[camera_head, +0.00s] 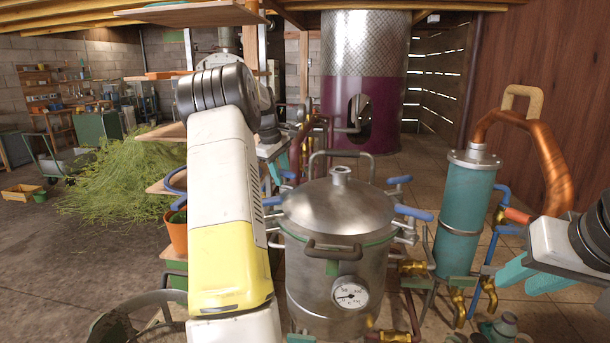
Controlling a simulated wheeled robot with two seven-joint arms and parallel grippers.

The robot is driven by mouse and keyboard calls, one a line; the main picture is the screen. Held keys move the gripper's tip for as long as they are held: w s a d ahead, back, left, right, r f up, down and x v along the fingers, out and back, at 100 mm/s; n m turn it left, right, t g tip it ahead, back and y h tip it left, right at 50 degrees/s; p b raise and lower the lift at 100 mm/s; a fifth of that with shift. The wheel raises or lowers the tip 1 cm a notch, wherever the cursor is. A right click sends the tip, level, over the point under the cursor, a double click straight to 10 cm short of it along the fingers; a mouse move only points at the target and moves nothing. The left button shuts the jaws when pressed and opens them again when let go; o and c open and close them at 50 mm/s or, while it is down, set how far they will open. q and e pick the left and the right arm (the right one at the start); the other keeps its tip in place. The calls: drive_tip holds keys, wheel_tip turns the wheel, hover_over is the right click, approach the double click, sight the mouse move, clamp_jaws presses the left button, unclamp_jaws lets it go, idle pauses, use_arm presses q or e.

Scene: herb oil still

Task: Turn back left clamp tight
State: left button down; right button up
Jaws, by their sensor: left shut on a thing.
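The still pot (338,225) is a steel vessel with a domed lid (338,205), clamps around its rim and a pressure gauge (349,296) in front. Blue clamp handles show at the front left (272,201), front right (413,212) and back right (398,180). My left arm reaches past the pot's left side. My left gripper (277,172), with teal fingers, is shut at the back left of the rim, on what looks like the back left clamp, mostly hidden there.
The teal condenser (463,215) with a copper pipe (540,150) stands right of the pot. An orange pot (177,232) and a heap of green herbs (120,180) are at the left. A tall steel column (365,75) stands behind.

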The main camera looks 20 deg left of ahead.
use_arm(q)
drive_tip(key=shift+w+r+m, duration=0.25)
drive_tip(key=shift+r+m, duration=0.05)
drive_tip(key=shift+m, duration=0.2)
drive_tip(key=c, duration=1.1)
unclamp_jaws()
drive_tip(key=shift+d, duration=0.1)
drive_tip(key=shift+f, duration=0.15)
drive_tip(key=shift+v, duration=3.8)
